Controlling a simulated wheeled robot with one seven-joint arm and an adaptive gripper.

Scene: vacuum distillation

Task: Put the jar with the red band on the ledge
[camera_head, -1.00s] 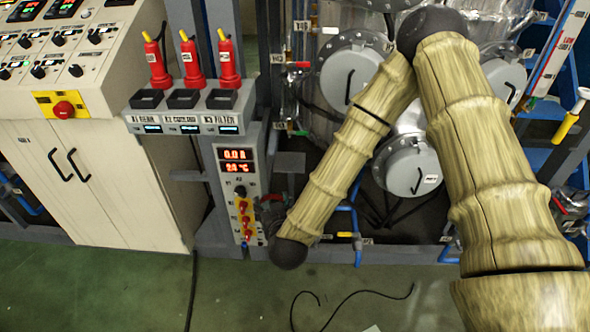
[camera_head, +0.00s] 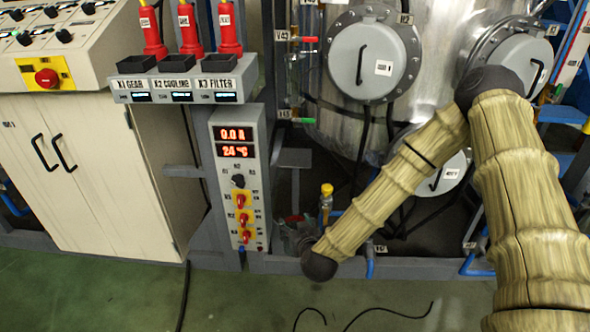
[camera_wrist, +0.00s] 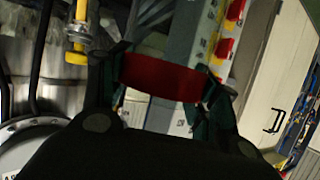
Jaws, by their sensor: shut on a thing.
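My gripper (camera_wrist: 158,82) is shut on the jar with the red band; the wrist view shows the dark red band (camera_wrist: 162,76) between the two dark fingers. Most of the jar is hidden or too dark to make out. In the head view, my gripper (camera_head: 291,226) is small and partly hidden behind my wrist, low beside the grey column with red number displays (camera_head: 237,180). A small grey flat plate (camera_head: 294,158) stands above and behind it, right of that column; it may be the ledge. It looks empty.
A yellow-topped valve (camera_head: 326,190) stands just right of my gripper, and shows in the wrist view (camera_wrist: 77,57). Steel vessels with round grey covers (camera_head: 362,62) fill the back. Green floor in front is mostly clear, with black cables.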

